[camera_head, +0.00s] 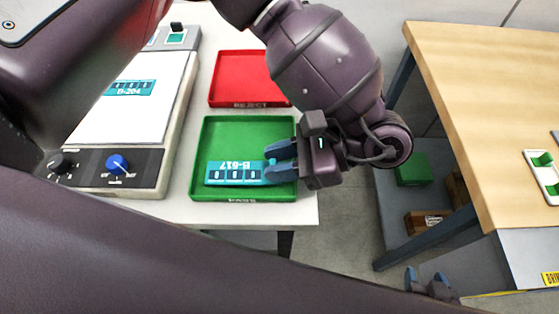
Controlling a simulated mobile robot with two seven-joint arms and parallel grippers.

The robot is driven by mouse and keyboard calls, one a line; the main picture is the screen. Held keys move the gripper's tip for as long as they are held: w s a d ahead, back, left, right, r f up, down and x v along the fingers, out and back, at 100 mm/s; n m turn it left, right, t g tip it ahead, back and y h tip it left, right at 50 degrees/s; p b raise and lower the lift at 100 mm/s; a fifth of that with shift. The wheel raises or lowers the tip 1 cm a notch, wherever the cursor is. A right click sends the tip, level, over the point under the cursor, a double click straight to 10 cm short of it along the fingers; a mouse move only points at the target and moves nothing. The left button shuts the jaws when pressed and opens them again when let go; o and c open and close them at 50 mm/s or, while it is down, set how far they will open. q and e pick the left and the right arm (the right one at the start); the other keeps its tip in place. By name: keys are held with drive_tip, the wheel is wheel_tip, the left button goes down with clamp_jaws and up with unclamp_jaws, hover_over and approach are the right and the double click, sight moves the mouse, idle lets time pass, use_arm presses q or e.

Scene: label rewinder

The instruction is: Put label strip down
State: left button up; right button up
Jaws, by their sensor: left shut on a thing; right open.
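A teal label strip marked B-617 (230,173) is in the lower part of the green tray (245,128). My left gripper (276,162) reaches over the tray's right side and is shut on the strip's right end. The strip looks flat and low over the tray floor; I cannot tell whether it touches. My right gripper (425,279) is open and empty at the bottom right, away from the tray, partly hidden behind a dark arm link of mine.
A red tray marked REJECT (240,78) lies behind the green one. Left of them a light panel device (113,168) with knobs holds another teal label, B-204 (131,88). A wooden table (490,90) stands at right, past a floor gap.

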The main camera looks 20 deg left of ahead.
use_arm(q)
drive_tip(key=shift+f, duration=0.6)
drive_tip(key=shift+f, duration=0.25)
drive_tip(key=o, duration=1)
drive_tip(key=shift+r, duration=0.15)
